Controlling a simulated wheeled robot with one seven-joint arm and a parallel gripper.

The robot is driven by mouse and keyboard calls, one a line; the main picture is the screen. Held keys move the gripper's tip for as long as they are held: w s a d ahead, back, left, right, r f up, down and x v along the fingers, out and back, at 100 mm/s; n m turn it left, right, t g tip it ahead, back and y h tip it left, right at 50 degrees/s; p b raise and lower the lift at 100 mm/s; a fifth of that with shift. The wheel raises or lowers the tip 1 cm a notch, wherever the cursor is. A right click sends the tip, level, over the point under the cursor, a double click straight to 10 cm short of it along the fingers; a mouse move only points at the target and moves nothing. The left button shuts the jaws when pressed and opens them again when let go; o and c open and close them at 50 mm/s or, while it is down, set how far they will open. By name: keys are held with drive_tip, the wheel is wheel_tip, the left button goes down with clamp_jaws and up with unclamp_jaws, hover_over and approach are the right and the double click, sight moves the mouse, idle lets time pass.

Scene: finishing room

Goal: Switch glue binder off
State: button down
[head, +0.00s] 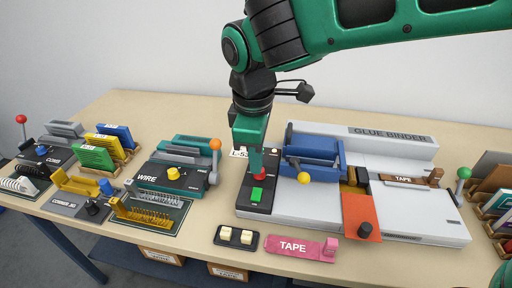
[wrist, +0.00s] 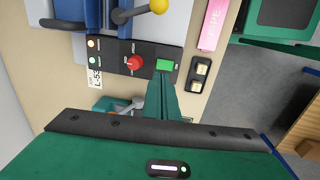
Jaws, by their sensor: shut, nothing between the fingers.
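The glue binder (head: 400,205) is a grey-white machine on the table, with a blue carriage (head: 312,148) and an orange plate (head: 360,218). Its black control panel (head: 242,205) is at its left end. The panel carries a red knob (head: 262,175) and a green button (head: 257,195); the knob (wrist: 134,63) and button (wrist: 164,65) also show in the wrist view, with two small lamps (wrist: 92,44). My gripper (head: 256,168) is shut and empty, pointing down over the panel. In the wrist view its tips (wrist: 161,78) are beside the green button; contact cannot be told.
A two-switch block (head: 236,237) and pink tape holder (head: 298,246) lie in front of the binder. The wire machine (head: 172,175) stands to the left. A yellow-knobbed lever (head: 303,178) rises right of the panel. Bare tabletop shows between the wire machine and binder.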

sight(257, 190)
drive_tip(key=f, duration=0.5)
drive_tip(key=w+f, duration=0.1)
drive_tip(key=f, duration=0.1)
drive_tip(key=shift+f, duration=0.4)
